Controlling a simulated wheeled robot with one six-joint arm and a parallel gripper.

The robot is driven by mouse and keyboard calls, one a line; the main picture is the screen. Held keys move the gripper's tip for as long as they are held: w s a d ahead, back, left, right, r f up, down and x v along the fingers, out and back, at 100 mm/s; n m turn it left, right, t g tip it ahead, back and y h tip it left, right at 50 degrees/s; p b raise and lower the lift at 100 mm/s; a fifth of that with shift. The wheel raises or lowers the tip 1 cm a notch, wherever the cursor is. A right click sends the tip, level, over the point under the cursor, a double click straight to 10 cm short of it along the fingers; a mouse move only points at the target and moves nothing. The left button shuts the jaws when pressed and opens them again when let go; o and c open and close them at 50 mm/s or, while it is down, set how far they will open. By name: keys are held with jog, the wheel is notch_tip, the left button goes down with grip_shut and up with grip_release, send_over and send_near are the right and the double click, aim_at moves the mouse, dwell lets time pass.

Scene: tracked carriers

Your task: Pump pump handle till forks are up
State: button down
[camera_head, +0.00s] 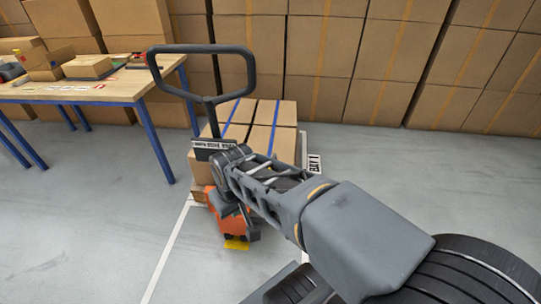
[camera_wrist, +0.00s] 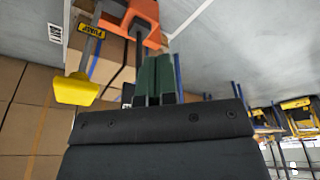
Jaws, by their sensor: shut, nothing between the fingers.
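The pump handle (camera_head: 202,72) is a dark grey loop on a stem, standing up from an orange pallet jack (camera_head: 228,212). In the wrist view the jack's orange body (camera_wrist: 128,17) lies beyond my fingers. A yellow pedal (camera_wrist: 77,90) hangs on a grey lever beside a yellow "PUMP" label (camera_wrist: 91,31). The pedal also shows low on the jack in the head view (camera_head: 236,244). My gripper (camera_wrist: 157,62), with green fingers, is shut and empty, to the right of the pedal in the wrist view and apart from it. The forks are hidden by the load.
Cardboard boxes (camera_head: 265,113) with blue straps sit behind the handle as the load. A wooden table (camera_head: 95,92) with blue legs stands at the left. Stacked cartons (camera_head: 320,55) line the back. A "BAY 1" sign (camera_head: 314,163) is right of the load. Floor at the left front is clear.

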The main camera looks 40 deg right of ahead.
jog(key=w+d+r+n+g+p, duration=0.2)
jog(key=w+d+r+n+p, duration=0.2)
jog(key=w+d+r+p, duration=0.6)
jog(key=w+d+r+n+g+y+p, duration=0.1)
jog(key=d+n+y+p, duration=0.2)
jog(key=d+p, duration=1.1)
jog(key=shift+w+d+n+y, duration=0.2)
jog(key=shift+d+n+y, duration=0.1)
jog(key=shift+n, duration=0.6)
jog(key=shift+a, duration=0.1)
jog(key=p+x, duration=0.3)
jog(key=x, duration=1)
jog(key=shift+s+a+f, duration=0.1)
jog(key=shift+a+f, duration=0.05)
jog(key=shift+f, duration=0.2)
